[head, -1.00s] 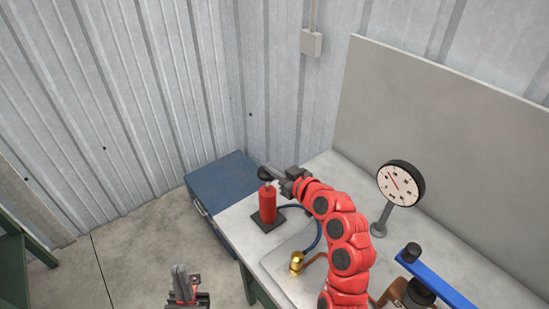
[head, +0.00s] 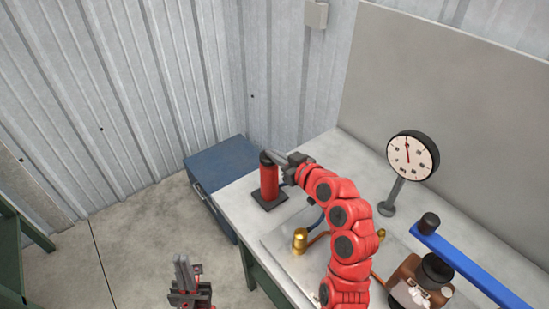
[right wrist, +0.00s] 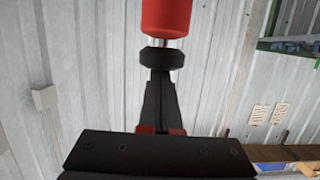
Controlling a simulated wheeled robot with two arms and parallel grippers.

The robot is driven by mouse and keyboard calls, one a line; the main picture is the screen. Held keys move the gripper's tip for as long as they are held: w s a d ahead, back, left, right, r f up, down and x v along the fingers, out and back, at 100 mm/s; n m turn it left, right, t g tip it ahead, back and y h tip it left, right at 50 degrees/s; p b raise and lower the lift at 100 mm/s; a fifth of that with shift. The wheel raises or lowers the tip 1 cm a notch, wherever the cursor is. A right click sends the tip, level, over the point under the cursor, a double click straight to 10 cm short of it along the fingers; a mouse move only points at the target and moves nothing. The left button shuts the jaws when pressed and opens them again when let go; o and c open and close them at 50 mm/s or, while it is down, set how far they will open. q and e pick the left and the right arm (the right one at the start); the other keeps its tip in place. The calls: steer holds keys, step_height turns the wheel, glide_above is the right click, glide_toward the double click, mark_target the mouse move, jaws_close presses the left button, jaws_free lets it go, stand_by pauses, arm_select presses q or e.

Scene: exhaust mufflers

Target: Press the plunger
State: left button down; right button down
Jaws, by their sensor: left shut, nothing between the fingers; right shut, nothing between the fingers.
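The pump is a red upright cylinder (head: 269,182) on a dark square base at the bench's left end. Its black plunger knob (head: 265,157) sits close above the cylinder. In the right wrist view the knob (right wrist: 161,57) appears upside down, with a short bit of bright rod between it and the red body (right wrist: 166,17). My right gripper (head: 275,156) is shut, with its fingertips at the knob and apparently touching it. It also shows in the right wrist view (right wrist: 158,75). My left gripper (head: 182,262) is shut and empty, low over the floor.
A round dial gauge (head: 413,155) stands on the bench (head: 242,208) to the right. A blue box (head: 222,166) sits on the floor left of the bench.

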steer(key=shift+f, duration=0.1)
stand_by(0.3)
steer(key=p+v, duration=0.1)
steer(key=v, duration=1.1)
stand_by(0.7)
